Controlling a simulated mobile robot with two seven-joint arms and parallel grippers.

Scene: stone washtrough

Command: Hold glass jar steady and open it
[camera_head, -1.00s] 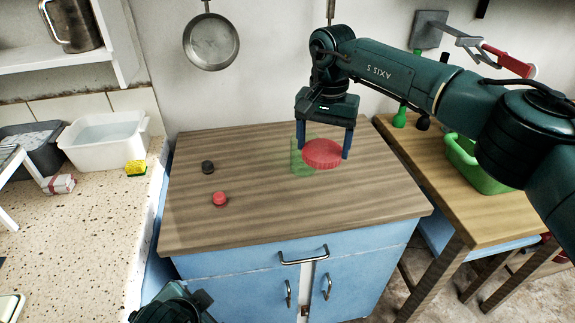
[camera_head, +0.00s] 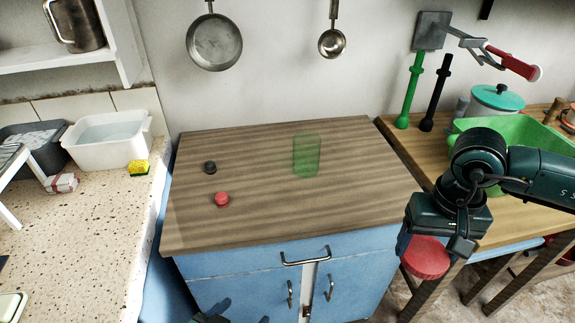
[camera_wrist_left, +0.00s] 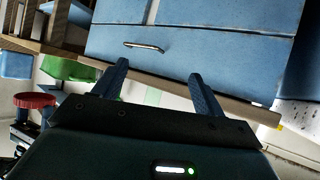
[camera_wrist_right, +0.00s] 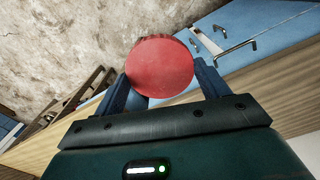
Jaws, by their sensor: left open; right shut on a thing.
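The green see-through glass jar (camera_head: 306,156) stands upright and uncovered on the wooden worktop. The round red lid (camera_head: 427,260) is off the jar, held by my right gripper (camera_head: 432,243) beyond the worktop's right front corner. In the right wrist view the red lid (camera_wrist_right: 160,66) sits between the two fingers, which are shut on it. My left gripper (camera_wrist_left: 158,71) is open and empty in the left wrist view, facing the blue cabinet front. The lid (camera_wrist_left: 35,100) also shows at that view's left. In the head view, only a bit of my left arm shows at the bottom edge.
A small black cap (camera_head: 210,167) and a small red cap (camera_head: 222,199) lie on the worktop (camera_head: 270,222) left of the jar. A side table (camera_head: 525,232) with a green basin (camera_head: 520,129) stands at the right. The worktop around the jar is clear.

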